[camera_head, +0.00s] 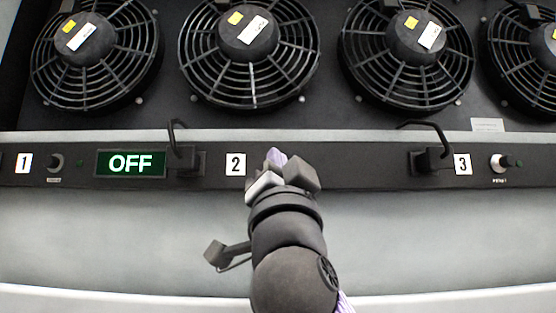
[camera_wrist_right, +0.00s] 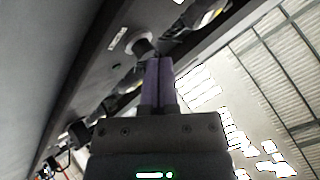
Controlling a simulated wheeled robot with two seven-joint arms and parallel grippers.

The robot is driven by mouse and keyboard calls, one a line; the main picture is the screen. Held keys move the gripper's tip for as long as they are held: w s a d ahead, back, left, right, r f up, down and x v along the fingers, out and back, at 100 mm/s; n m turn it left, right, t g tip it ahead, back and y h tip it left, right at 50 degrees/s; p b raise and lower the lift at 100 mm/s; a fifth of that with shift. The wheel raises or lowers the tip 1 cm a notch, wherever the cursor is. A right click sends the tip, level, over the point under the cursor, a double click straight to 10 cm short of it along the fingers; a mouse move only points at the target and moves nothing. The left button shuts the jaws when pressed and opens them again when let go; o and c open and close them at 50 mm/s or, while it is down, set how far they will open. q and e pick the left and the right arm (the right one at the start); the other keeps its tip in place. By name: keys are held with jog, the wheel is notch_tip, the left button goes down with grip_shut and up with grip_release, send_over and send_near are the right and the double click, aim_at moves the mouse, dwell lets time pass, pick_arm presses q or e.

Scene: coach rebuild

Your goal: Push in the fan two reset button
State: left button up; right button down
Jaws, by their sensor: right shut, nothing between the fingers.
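The black strip below the fans carries a white "2" label (camera_head: 235,164). My right gripper (camera_head: 277,157) is just right of that label, with its purple fingertips at the strip. It hides the spot where the fan two reset button would be in the head view. In the right wrist view, a round button with a pale collar (camera_wrist_right: 138,41) sits on the dark panel, right by the tips of my shut purple fingers (camera_wrist_right: 158,62). I cannot tell whether the tips touch it. Nothing is between the fingers. My left gripper is not in view.
Button one (camera_head: 56,162) and button three (camera_head: 503,162) sit on the same strip. A green "OFF" display (camera_head: 130,163) is left of the label. Dark hooked latches (camera_head: 185,158) and (camera_head: 432,158) stick out. Several black fans (camera_head: 249,85) are above.

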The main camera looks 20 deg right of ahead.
jog(key=shift+s, duration=0.1)
jog(key=shift+s+a+b, duration=0.15)
jog(key=shift+s+b, duration=0.1)
jog(key=shift+s, duration=0.25)
jog(key=shift+s+a+b, duration=0.15)
jog(key=shift+s+b, duration=0.1)
jog(key=shift+s, duration=0.25)
jog(key=s+b, duration=0.1)
jog(key=s, duration=0.1)
jog(key=s+a+b, duration=0.1)
jog(key=s, duration=0.1)
jog(key=shift+s+a, duration=0.2)
jog(key=shift+s, duration=0.2)
